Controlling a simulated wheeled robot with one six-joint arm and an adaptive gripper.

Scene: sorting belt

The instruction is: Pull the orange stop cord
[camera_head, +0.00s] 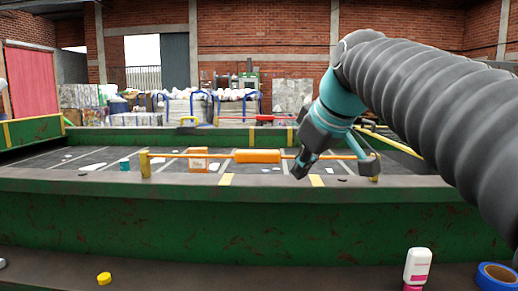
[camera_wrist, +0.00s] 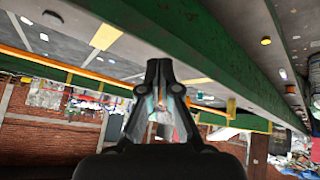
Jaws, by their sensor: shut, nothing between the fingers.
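The orange stop cord (camera_head: 335,157) runs level above the belt between two yellow posts, with a thick orange sleeve (camera_head: 257,156) near its middle. It also shows in the wrist view as a thin orange line (camera_wrist: 62,67) at the left. My gripper (camera_head: 301,171) is shut and empty, pointing down just right of the sleeve in the head view. It overlaps part of the cord there; whether it touches the cord cannot be told. In the wrist view my fingertips (camera_wrist: 158,62) are together, over the green belt wall, with the cord beyond.
A green belt wall (camera_head: 200,222) with a grey top edge stands in front. On the front ledge are a yellow cap (camera_head: 104,278), a white bottle (camera_head: 417,265) and blue tape (camera_head: 497,277).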

